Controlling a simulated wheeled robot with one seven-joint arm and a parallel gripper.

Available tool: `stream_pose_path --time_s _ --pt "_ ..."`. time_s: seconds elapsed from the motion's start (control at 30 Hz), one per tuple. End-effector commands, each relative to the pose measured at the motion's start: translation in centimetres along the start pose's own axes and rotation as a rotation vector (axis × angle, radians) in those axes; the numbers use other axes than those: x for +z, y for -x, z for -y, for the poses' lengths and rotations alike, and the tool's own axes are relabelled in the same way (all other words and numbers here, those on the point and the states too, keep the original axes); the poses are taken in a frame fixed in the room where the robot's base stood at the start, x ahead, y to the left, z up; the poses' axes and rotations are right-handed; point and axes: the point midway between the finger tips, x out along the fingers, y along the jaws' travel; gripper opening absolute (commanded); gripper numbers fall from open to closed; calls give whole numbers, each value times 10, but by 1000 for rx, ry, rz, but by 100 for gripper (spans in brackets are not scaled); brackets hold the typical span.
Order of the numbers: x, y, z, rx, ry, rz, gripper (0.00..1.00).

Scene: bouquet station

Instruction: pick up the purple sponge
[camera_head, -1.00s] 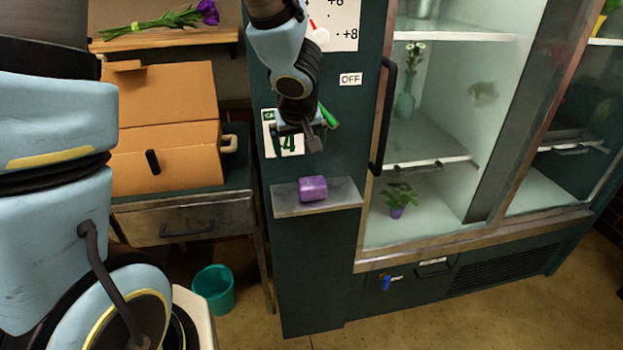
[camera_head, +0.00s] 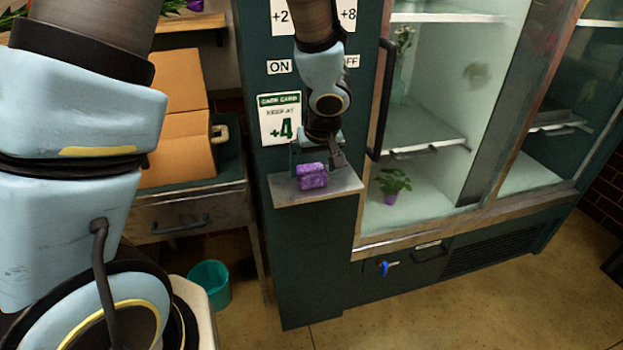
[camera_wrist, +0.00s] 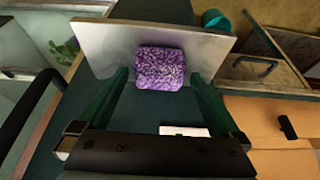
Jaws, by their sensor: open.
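The purple sponge (camera_head: 312,176) is a small speckled block resting on a grey metal shelf (camera_head: 345,186) fixed to the dark green cabinet panel. It also shows in the wrist view (camera_wrist: 161,68), in the upper middle. My gripper (camera_head: 319,160) is just above and behind the sponge in the head view. In the wrist view my gripper (camera_wrist: 160,85) has its two fingers spread wide, one on each side of the sponge's line, with the sponge at the level of the tips. No contact with the sponge is visible.
A fridge with a glass door and a long dark handle (camera_head: 382,100) stands right of the shelf. A care card (camera_head: 280,118) is on the panel behind my gripper. A cardboard box (camera_head: 180,150) stands on a table at left, with a teal bin (camera_head: 210,283) below.

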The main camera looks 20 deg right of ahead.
Motion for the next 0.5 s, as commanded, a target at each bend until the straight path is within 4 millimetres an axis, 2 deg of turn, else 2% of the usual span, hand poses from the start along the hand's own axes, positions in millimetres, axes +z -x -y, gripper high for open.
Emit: stream_pose_path --time_s 0.03,0.2,0.5 --pt "2 -11 -1 -2 -3 1 100" --pt "1 -31 -1 -1 -2 1 100" --pt "-1 -34 -1 1 0 0 100"
